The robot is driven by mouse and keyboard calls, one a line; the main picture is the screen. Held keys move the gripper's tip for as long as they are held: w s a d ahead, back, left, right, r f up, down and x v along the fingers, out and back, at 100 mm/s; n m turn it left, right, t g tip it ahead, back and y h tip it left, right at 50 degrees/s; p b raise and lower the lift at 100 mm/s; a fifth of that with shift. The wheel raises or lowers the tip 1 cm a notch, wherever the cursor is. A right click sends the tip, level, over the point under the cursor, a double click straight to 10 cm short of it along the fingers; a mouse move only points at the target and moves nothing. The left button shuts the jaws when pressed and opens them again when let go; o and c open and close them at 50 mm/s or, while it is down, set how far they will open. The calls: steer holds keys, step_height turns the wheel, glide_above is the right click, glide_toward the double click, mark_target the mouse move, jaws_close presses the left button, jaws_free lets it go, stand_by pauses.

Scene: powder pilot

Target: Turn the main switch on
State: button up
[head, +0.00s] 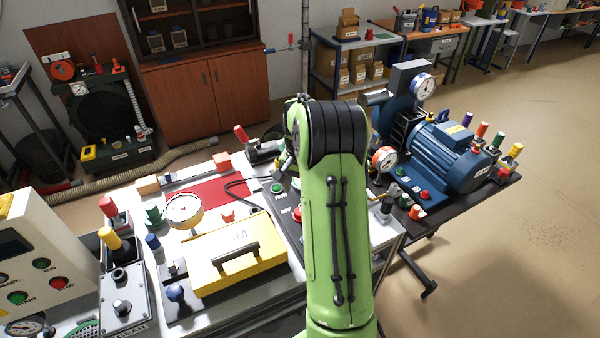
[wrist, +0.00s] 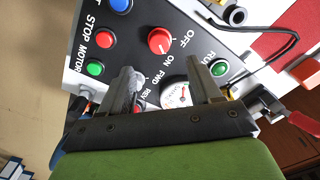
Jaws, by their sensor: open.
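In the wrist view a red rotary knob (wrist: 160,40) sits on a dark sloped panel (wrist: 125,38), with the words OFF and ON beside it. I cannot tell for sure which way it points, and I read no clear "main" label on it. My gripper (wrist: 162,69) is open and empty, its two fingers spread over the panel, with the knob just beyond the tips and roughly between them. In the head view my green arm hides the gripper and most of the panel. The red knob (head: 298,213) shows partly at the arm's left edge.
Around the knob are a green RUN button (wrist: 218,68), a red STOP button (wrist: 103,12), a green MOTOR button (wrist: 95,68) and a round gauge (wrist: 178,96) partly behind the fingers. A yellow case (head: 235,255) lies left of the panel; a blue motor (head: 440,150) stands right.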

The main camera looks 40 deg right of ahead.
step_height(320, 180, up, 6)
steer(key=shift+r, duration=0.15)
stand_by(0.4)
